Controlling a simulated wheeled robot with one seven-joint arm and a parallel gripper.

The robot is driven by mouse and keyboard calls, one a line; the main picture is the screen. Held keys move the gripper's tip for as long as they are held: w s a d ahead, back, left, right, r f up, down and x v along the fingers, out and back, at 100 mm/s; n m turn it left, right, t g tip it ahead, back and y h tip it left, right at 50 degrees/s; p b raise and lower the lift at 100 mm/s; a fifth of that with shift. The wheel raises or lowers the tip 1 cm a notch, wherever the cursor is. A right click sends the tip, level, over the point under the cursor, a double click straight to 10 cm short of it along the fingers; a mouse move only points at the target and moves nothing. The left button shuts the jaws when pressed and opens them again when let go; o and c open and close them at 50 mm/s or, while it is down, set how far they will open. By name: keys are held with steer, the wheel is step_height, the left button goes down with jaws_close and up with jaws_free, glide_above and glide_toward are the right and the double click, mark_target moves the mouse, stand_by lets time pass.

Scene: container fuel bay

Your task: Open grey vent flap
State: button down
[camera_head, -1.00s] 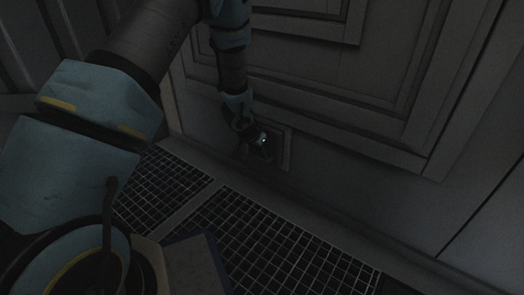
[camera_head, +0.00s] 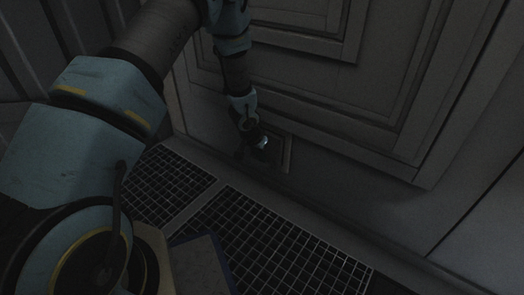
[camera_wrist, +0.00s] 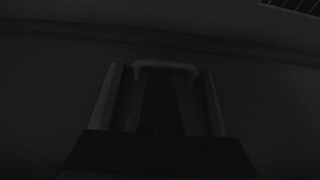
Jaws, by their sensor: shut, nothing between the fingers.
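A small bright spot shows at the gripper's tip. In the very dark wrist view, a pale bent bar (camera_wrist: 165,66), like a handle, lies across just beyond the dark fingers of my gripper (camera_wrist: 160,98). The fingers are shut with nothing between them. I cannot tell whether they touch the bar or how far the flap stands open.
Dark floor grating (camera_head: 270,235) runs along the wall's foot. A large panelled wall section (camera_head: 385,110) rises above and right of the flap. A ribbed wall (camera_head: 30,65) stands at the left. The light is dim.

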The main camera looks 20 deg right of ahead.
steer(key=shift+s+a+r+g+y+p, duration=0.3)
steer(key=shift+a+r+g+y+p, duration=0.4)
steer(key=shift+p, duration=2.35)
steer(key=s+a+r+g+y+p, duration=0.1)
steer(key=s+a+r+y+p, duration=0.1)
steer(key=r+p, duration=0.3)
steer(key=a+y+p, duration=0.1)
steer(key=p, duration=0.3)
steer(key=shift+g+y+p, duration=0.3)
steer(key=shift+y+p, duration=0.05)
steer(key=shift+y, duration=0.05)
steer(key=shift+w, duration=0.1)
